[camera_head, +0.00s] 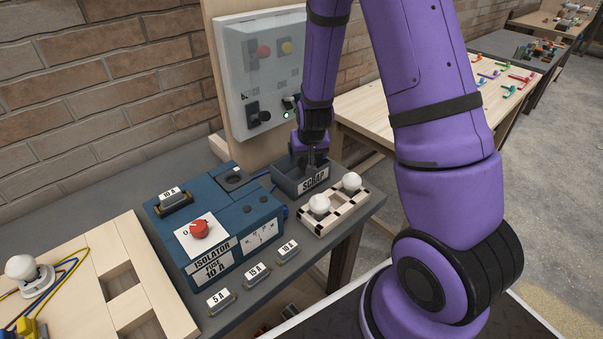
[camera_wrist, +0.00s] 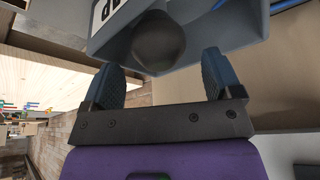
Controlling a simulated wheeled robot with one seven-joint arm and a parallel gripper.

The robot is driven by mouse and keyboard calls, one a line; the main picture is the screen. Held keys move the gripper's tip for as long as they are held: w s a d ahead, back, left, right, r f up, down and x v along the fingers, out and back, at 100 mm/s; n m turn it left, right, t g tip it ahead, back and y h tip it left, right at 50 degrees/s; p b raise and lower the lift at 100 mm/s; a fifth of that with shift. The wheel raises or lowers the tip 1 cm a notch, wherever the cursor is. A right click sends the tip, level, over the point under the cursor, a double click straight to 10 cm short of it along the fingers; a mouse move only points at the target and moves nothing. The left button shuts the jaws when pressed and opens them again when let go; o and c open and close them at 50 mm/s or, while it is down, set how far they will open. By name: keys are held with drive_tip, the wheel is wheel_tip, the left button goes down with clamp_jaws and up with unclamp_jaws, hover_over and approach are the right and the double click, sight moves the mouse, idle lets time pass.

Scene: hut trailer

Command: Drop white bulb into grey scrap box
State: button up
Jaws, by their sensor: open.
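The grey scrap box (camera_head: 286,182), labelled SCRAP, stands on the bench right of the blue isolator unit. My gripper (camera_head: 311,164) points down at the box. In the wrist view my gripper (camera_wrist: 158,75) is open, with a gap on each side of a round, bulb-shaped thing (camera_wrist: 158,43) between and beyond its fingers. That thing is dark in shade, so its colour is unclear; it appears inside the box (camera_wrist: 235,22), but its contact with the floor is hidden. Two white bulbs (camera_head: 320,205) (camera_head: 351,181) sit in a checkered-edge holder in front of the box.
The blue isolator (camera_head: 235,225) with a red knob (camera_head: 199,229) stands left of the box. A grey switch panel (camera_head: 265,75) rises behind. Another white bulb (camera_head: 22,267) is on a wooden board at the left. Labelled fuses (camera_head: 221,300) lie along the bench front.

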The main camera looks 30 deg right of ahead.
drive_tip(key=v, duration=1)
idle(0.4)
drive_tip(key=s+a+r+n+y, duration=0.1)
drive_tip(key=s+a+r, duration=0.1)
drive_tip(key=s+r, duration=0.45)
drive_tip(key=s+a+r+n+y, duration=0.1)
drive_tip(key=s+a+r, duration=0.15)
drive_tip(key=r, duration=0.65)
drive_tip(key=s+r+n, duration=0.1)
drive_tip(key=s+r, duration=0.3)
drive_tip(key=s, duration=0.3)
drive_tip(key=s+a+r+t, duration=0.1)
drive_tip(key=s+r, duration=0.3)
drive_tip(key=s, duration=0.3)
drive_tip(key=shift+s+a+r+n+h, duration=0.25)
drive_tip(key=shift+s+a+n+h, duration=0.05)
drive_tip(key=shift+s+n, duration=0.1)
drive_tip(key=shift+a, duration=0.1)
